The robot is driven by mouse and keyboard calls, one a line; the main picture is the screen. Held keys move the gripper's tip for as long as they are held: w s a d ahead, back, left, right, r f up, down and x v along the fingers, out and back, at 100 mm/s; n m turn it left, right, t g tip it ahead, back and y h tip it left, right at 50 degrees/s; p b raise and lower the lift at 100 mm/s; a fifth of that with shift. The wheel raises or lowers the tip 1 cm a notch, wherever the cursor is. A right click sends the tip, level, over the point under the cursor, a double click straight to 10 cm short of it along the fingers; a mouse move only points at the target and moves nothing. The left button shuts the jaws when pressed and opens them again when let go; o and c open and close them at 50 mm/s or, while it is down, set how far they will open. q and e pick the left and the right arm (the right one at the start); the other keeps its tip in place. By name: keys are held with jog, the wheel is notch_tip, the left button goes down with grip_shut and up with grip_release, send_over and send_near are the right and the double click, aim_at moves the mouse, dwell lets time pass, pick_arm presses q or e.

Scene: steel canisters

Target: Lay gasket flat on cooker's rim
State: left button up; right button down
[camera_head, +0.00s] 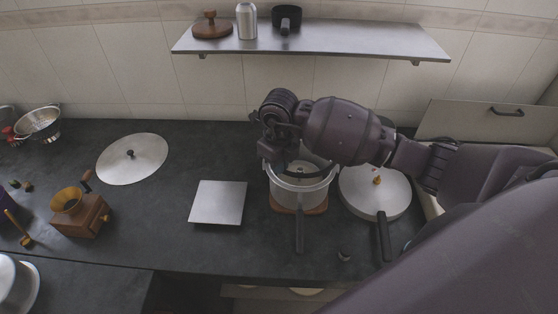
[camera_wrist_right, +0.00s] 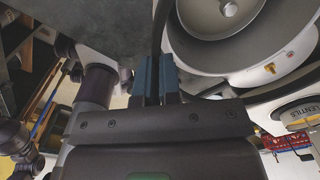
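The cooker (camera_head: 323,186) is an open grey pot on a brown trivet, with a black handle towards the front edge. My right gripper (camera_wrist_right: 158,72) is low over the cooker's far left part; its fingertips are hidden in the head view. In the right wrist view its blue fingers are close together on a thin black curved band, which looks like the gasket (camera_wrist_right: 161,25). The band rises from the fingers beside a round grey metal part. In the head view a dark arc shows at the cooker's mouth. I cannot tell whether the gasket touches the rim. My left gripper is not in view.
A wooden grinder (camera_head: 83,222), a flat round lid (camera_head: 132,166) and a colander (camera_head: 38,124) stand farther left. A shelf (camera_head: 330,42) hangs above.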

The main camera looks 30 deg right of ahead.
aim_at(279, 183)
pick_arm(q)
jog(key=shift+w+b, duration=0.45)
jog(key=shift+b, duration=0.05)
pick_arm(e)
jog(key=shift+f, duration=0.9)
pick_arm(q)
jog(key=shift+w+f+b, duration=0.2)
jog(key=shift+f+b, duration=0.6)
jog(key=shift+b, duration=0.15)
pick_arm(e)
jog(key=shift+f, duration=1.35)
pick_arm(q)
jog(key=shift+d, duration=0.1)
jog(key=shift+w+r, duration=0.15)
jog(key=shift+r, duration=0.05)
pick_arm(e)
jog(key=c, duration=1.2)
grip_release()
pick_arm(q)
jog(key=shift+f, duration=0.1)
pick_arm(e)
jog(key=shift+r, duration=0.1)
